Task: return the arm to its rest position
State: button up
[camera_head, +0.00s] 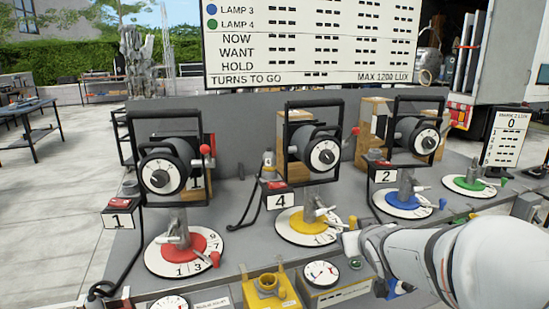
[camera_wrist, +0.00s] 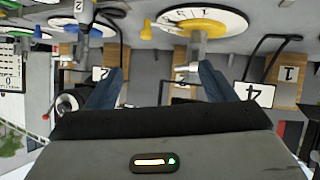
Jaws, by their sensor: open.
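My white arm (camera_head: 425,255) reaches in from the lower right of the head view. Its end is low over the front edge of the grey bench, to the right of the yellow dial. My gripper (camera_wrist: 161,72) shows in the wrist view with its two blue-grey fingers spread wide and nothing between them. The wrist view is upside down. The yellow dial (camera_wrist: 203,22) appears beyond the fingers and apart from them. In the head view the fingers are small and partly hidden by the arm.
A yellow fixture (camera_head: 268,292) and round gauge (camera_head: 321,273) are left of my arm. A scoreboard (camera_head: 310,45) stands behind.

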jog(key=s+a+r+g+p, duration=0.1)
jog(key=s+a+g+p, duration=0.1)
jog(key=s, duration=0.5)
jog(key=s+a+r+m+g+p, duration=0.1)
jog(key=s+a+g+p, duration=0.1)
jog(key=s, duration=0.5)
jog(key=s+a+r+g+y+p, duration=0.1)
jog(key=s+g+p, duration=0.3)
jog(key=s, duration=0.4)
jog(key=shift+a+g, duration=0.55)
jog(key=shift+g, duration=0.25)
